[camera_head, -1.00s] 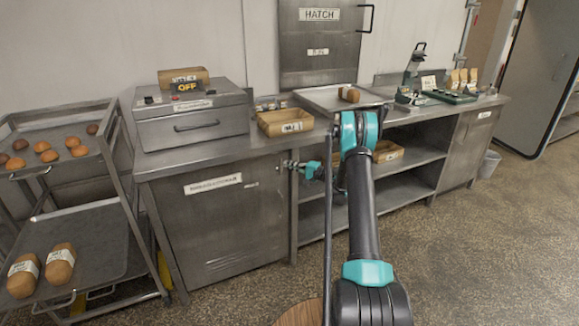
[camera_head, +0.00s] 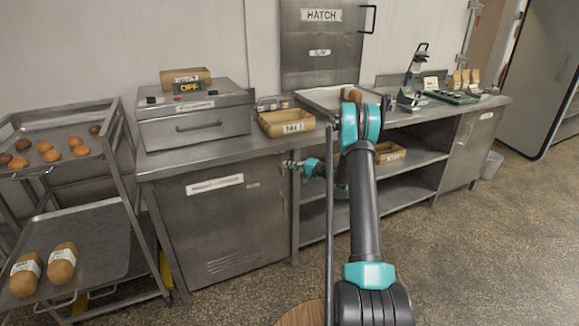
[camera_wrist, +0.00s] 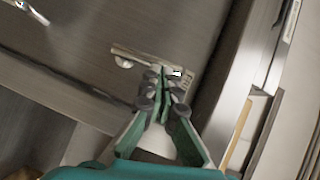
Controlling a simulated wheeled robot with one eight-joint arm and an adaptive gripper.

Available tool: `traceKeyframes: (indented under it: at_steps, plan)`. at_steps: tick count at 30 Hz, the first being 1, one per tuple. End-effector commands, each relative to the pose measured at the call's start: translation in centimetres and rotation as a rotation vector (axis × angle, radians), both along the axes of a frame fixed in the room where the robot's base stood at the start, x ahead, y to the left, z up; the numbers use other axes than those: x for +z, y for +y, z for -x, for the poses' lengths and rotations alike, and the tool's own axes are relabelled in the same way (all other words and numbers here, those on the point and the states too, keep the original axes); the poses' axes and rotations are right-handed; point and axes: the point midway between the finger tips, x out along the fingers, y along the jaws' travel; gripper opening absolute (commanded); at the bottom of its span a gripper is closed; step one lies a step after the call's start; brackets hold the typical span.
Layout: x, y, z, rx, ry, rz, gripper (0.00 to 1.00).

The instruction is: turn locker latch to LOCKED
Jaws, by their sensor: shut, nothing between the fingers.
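The locker (camera_head: 222,222) is the steel cabinet under the left part of the counter, with a white label on its door. Its latch (camera_wrist: 140,54) shows in the wrist view as a small metal bar with a round knob at its left end, close to the door's edge. My gripper (camera_head: 287,164) is at the locker's upper right edge in the head view. In the wrist view my gripper (camera_wrist: 164,78) is shut and empty, its fingertips right at the latch. The fingertips hide part of the latch; I cannot tell whether they touch it. The LOCKED marking is not readable.
A steel counter (camera_head: 235,152) runs above the locker, with an oven (camera_head: 192,120) and a crate (camera_head: 287,123) on it. Open shelves (camera_head: 400,180) lie right of the locker. A tray rack (camera_head: 85,225) stands at left. Floor in front is clear.

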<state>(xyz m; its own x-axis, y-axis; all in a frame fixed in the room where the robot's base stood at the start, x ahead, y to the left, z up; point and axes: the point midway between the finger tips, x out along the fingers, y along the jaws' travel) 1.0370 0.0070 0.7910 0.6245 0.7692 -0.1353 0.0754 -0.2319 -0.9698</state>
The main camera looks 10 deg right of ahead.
Motion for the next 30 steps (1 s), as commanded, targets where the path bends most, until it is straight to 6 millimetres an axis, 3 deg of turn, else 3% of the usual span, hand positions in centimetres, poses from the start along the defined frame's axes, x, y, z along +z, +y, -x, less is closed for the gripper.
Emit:
traceKeyframes:
  at_steps: [14,30]
  plan:
    - [0.5,2.4,0.8,0.002,-0.123,0.379,0.00]
    - [-0.5,5.2,1.7,0.003,-0.283,0.866,0.00]
